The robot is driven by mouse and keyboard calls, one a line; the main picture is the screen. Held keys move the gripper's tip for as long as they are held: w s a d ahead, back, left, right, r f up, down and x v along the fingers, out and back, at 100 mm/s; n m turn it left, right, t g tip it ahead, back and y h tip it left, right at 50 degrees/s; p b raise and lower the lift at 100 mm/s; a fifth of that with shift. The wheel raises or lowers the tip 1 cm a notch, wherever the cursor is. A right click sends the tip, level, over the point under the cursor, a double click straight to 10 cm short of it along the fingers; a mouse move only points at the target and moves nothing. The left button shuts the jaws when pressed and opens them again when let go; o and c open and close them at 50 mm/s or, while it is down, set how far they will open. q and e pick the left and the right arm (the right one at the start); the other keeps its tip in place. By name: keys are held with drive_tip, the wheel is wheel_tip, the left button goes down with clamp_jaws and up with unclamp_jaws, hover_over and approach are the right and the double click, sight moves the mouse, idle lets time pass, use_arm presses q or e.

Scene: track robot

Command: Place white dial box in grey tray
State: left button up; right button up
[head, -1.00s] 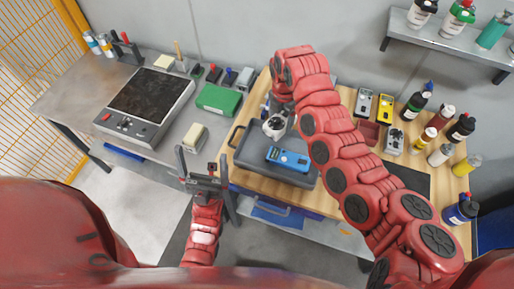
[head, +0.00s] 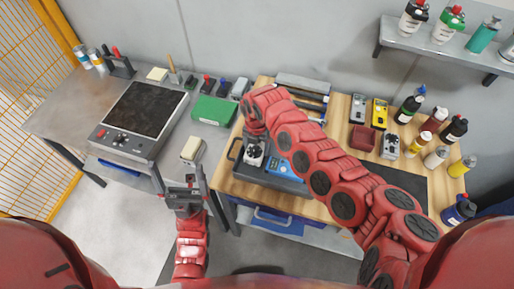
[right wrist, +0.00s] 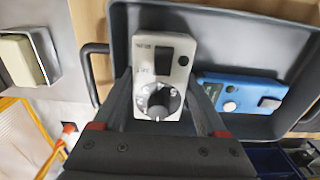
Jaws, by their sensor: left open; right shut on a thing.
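The white dial box (right wrist: 162,75), with a black dial and a dark window, is between the fingers of my right gripper (right wrist: 165,125) in the right wrist view. The gripper is shut on it, over the left part of the grey tray (right wrist: 270,35). In the head view the box (head: 254,155) shows just below my right gripper (head: 256,140), at the tray's left side. I cannot tell whether it touches the tray floor. A blue device (right wrist: 243,94) lies in the tray to its right. My left gripper (head: 183,185) is open and empty, in front of the bench.
A green box (head: 214,110) and a hot plate (head: 145,108) stand on the left bench. Several bottles and meters, with a dark red bin (head: 361,138), stand on the wooden table's right side. A shelf (head: 440,50) hangs at upper right.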

drive_tip(key=shift+f, duration=0.75)
drive_tip(key=shift+w+f, duration=0.1)
drive_tip(key=shift+f, duration=0.1)
drive_tip(key=o, duration=1.4)
drive_tip(key=shift+c, duration=0.2)
